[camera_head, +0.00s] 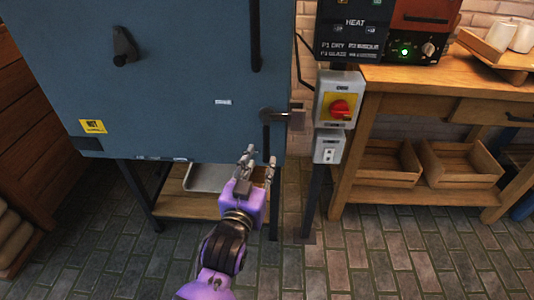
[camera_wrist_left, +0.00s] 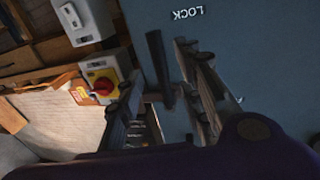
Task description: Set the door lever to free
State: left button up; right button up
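The door lever (camera_head: 266,138) is a dark handle on the lower right of the blue-grey door (camera_head: 180,60). It hangs down from a pivot near the door's right edge. My left gripper (camera_head: 260,160) is just below the lever, with its fingers apart and nothing held. In the left wrist view the dark lever (camera_wrist_left: 158,65) appears between the two open fingers (camera_wrist_left: 165,100); I see no contact with either finger. White LOCK lettering (camera_wrist_left: 187,13) shows upside down on the door there. My right gripper is not in view.
A grey switch box with a red knob on yellow (camera_head: 339,110) stands just right of the door, above a socket box (camera_head: 328,148). A wooden table (camera_head: 400,78) is further right. A second dark handle (camera_head: 124,47) is at the door's upper left. The floor in front is clear.

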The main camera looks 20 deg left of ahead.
aim_at(265, 152)
pick_arm(q)
jog(key=w, duration=0.6)
jog(key=shift+w+a+b, duration=0.1)
jog(key=shift+a+b, duration=0.15)
jog(key=shift+b, duration=0.05)
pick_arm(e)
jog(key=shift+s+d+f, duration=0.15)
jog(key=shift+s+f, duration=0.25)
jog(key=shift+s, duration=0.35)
pick_arm(q)
jog(key=shift+c, duration=0.4)
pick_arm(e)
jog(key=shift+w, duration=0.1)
pick_arm(q)
grip_shut()
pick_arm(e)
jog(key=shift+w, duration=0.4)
